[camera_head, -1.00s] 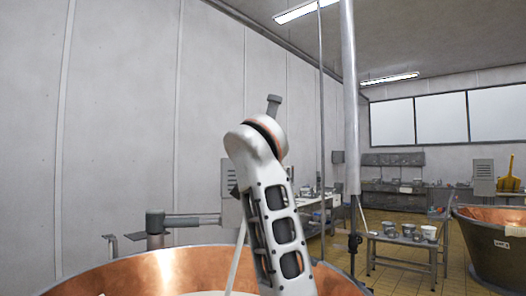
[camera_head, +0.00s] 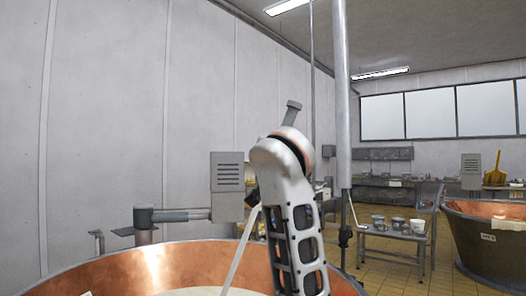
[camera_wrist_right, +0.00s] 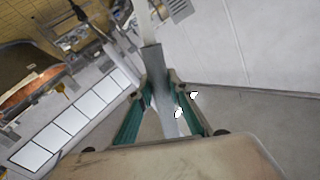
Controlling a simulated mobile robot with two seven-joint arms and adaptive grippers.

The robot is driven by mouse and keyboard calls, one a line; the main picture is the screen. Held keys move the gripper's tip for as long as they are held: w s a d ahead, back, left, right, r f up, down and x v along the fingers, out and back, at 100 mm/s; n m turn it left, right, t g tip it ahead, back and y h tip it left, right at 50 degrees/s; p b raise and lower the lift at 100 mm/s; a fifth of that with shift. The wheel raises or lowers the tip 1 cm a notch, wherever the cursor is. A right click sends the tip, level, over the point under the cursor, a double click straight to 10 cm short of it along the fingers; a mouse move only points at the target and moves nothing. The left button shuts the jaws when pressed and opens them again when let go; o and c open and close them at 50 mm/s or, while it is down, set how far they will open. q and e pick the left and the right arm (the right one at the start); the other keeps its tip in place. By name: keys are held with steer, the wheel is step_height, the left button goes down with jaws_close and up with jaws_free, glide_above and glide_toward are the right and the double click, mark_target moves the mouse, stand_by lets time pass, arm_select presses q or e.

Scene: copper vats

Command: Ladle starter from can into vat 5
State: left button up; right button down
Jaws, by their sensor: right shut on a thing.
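A copper vat (camera_head: 155,266) with pale liquid (camera_head: 205,292) fills the bottom of the head view; I cannot read a number on it. My right arm stands over it. In the right wrist view my right gripper (camera_wrist_right: 158,92) is shut on a grey handle (camera_wrist_right: 152,64), which I take to be the ladle's. In the head view a long pale shaft, likely the ladle (camera_head: 241,250), slants down beside my arm towards the vat. Its bowl is hidden. The starter can cannot be made out. My left gripper is out of view.
A grey post with a horizontal arm (camera_head: 175,216) and a wall box (camera_head: 227,172) stand behind the vat. A vertical pipe (camera_head: 342,90) rises behind my arm. A small table (camera_head: 392,236) with several containers and a second copper vat (camera_head: 488,245) are at the right.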

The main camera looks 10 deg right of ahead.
steer(key=s+d+f+m, duration=0.3)
steer(key=d+f, duration=0.7)
steer(key=f, duration=0.1)
steer(key=s+d+f+m, duration=0.2)
steer(key=d+f+m, duration=0.2)
steer(key=d+f, duration=0.65)
steer(key=s+d+f+m, duration=0.3)
steer(key=d+f, duration=0.6)
steer(key=f, duration=0.4)
arm_select(q)
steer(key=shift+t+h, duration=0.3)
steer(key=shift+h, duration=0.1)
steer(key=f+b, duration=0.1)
steer(key=b, duration=0.1)
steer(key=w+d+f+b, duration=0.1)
steer(key=b, duration=0.1)
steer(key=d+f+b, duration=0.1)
steer(key=b, duration=0.1)
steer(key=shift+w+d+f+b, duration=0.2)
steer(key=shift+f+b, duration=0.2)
arm_select(e)
step_height(320, 180, down, 30)
steer(key=a+m, duration=0.1)
steer(key=m, duration=0.7)
steer(key=shift+w+a+r, duration=0.2)
steer(key=shift+w+a, duration=0.1)
steer(key=shift+w, duration=0.1)
